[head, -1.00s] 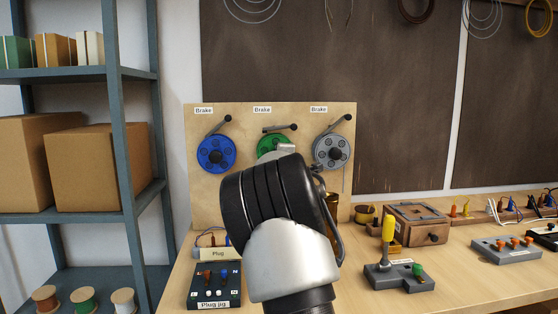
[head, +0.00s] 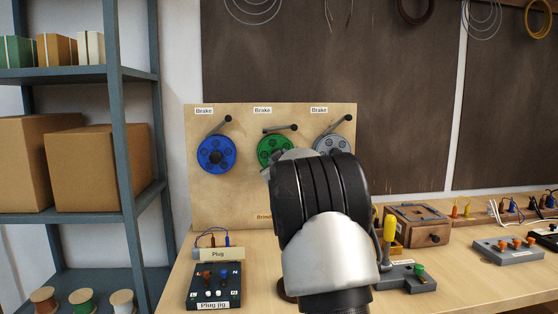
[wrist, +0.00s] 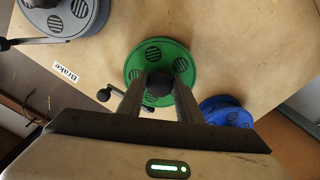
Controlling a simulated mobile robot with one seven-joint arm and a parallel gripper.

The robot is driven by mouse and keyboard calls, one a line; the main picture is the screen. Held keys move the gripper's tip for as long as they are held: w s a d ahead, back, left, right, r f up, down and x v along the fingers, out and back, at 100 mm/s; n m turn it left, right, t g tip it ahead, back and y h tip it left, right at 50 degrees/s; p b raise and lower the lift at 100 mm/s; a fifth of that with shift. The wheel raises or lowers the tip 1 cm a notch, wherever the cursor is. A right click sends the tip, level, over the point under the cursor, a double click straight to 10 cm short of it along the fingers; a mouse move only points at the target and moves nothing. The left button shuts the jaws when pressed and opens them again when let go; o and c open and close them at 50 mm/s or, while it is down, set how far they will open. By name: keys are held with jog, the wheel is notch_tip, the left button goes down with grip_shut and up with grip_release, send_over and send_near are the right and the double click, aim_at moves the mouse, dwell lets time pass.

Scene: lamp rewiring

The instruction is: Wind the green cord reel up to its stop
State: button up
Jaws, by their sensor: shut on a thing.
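The green cord reel (head: 274,146) hangs on the upright wooden board, the middle of three reels. My wrist hides its lower part in the head view. In the wrist view the green reel (wrist: 136,63) faces the camera, with dark slotted openings. My gripper (wrist: 158,88) is shut on the black round knob (wrist: 158,82) on the reel's face, one finger on each side. The green reel's brake lever (head: 280,128) lies nearly level above it, its black ball end to the right. The lever's ball (wrist: 103,95) also shows beside the left finger in the wrist view.
The blue reel (head: 216,143) and the grey reel (head: 333,143) flank the green one, with levers tilted up. A plug jig (head: 214,287), a tool stand (head: 405,278) and a wooden box (head: 418,222) stand on the bench. Shelves (head: 80,217) are at left.

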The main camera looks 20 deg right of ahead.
jog(key=shift+m, duration=1.9)
jog(key=shift+a, duration=0.1)
jog(key=o, duration=1)
jog(key=shift+o, duration=0.2)
